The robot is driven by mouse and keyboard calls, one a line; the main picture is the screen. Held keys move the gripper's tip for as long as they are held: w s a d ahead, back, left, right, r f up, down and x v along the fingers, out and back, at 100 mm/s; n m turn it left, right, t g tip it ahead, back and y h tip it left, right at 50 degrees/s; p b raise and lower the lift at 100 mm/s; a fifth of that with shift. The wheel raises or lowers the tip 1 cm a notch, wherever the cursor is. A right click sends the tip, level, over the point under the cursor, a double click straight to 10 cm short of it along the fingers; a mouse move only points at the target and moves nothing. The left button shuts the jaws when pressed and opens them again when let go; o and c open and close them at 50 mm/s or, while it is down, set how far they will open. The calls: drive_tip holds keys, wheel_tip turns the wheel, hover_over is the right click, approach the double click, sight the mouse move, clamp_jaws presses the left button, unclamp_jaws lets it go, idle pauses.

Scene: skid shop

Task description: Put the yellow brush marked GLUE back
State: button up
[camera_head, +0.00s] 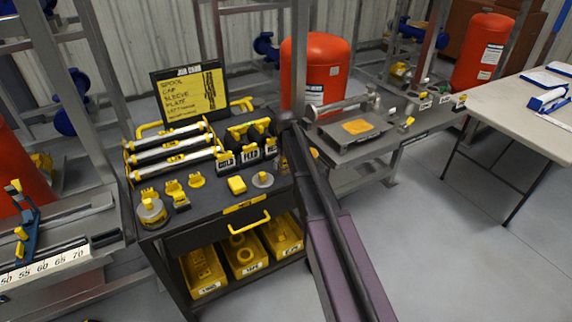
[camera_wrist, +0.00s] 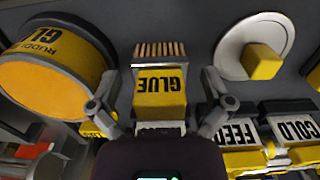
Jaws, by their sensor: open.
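The yellow brush marked GLUE (camera_wrist: 162,85) lies in the middle of the wrist view, its label upside down and its pale bristles pointing to the top of the picture. My gripper (camera_wrist: 160,104) is open, with one finger on each side of the brush and a gap to it on both sides. A large yellow and dark can marked GLUE (camera_wrist: 55,65) is to the left of the brush. In the head view I cannot make out the brush or the fingers; my arm covers that part of the cart.
A pale disc with a yellow knob (camera_wrist: 252,50) lies right of the brush; FEED (camera_wrist: 238,132) and COLD (camera_wrist: 290,128) labelled holders stand below it. In the head view, the black cart (camera_head: 215,218) carries several yellow items, a rack of bars (camera_head: 172,152) and a sign (camera_head: 189,93).

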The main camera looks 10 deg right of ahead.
drive_tip(key=shift+r+p, duration=5.7)
drive_tip(key=shift+r, duration=0.15)
drive_tip(key=shift+s, duration=0.1)
drive_tip(key=s+m, duration=0.3)
drive_tip(key=s, duration=2.6)
drive_tip(key=shift+d+m, duration=0.15)
drive_tip(key=shift+m, duration=0.15)
drive_tip(key=shift+c, duration=0.2)
